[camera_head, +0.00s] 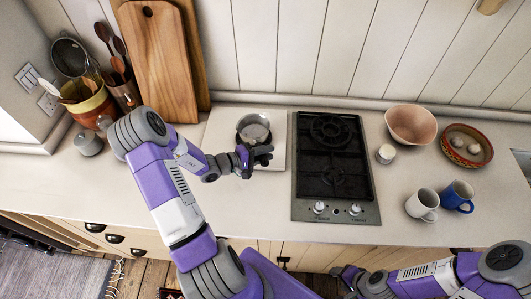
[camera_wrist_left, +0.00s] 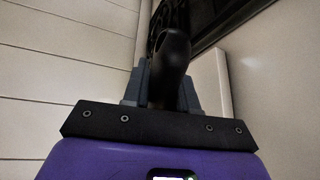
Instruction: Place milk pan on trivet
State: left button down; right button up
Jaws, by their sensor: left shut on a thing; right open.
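The small metal milk pan (camera_head: 253,124) is at the back of the counter, left of the hob, with its open top facing up. A pale flat square slab (camera_head: 220,128), which looks like the trivet, lies under it; I cannot tell whether the pan touches it. My left gripper (camera_head: 252,158) is in front of the pan, shut on its dark handle. The handle (camera_wrist_left: 176,52) shows between the fingers in the left wrist view. My right gripper (camera_head: 346,277) is open and empty, low in front of the counter edge.
A black gas hob (camera_head: 330,160) is right of the slab. Wooden boards (camera_head: 160,65) lean on the wall behind. A pink bowl (camera_head: 411,124), a patterned dish (camera_head: 466,145), a white mug (camera_head: 421,205) and a blue mug (camera_head: 457,196) stand at the right. The front left counter is clear.

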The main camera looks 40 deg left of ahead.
pick_arm(q)
jog(key=shift+f, duration=0.15)
jog(key=c, duration=0.9)
grip_release()
jog(key=shift+s+r, duration=0.1)
jog(key=shift+r, duration=0.15)
jog(key=v, duration=1.2)
jog(key=shift+f+b, duration=0.1)
jog(key=shift+b, duration=0.25)
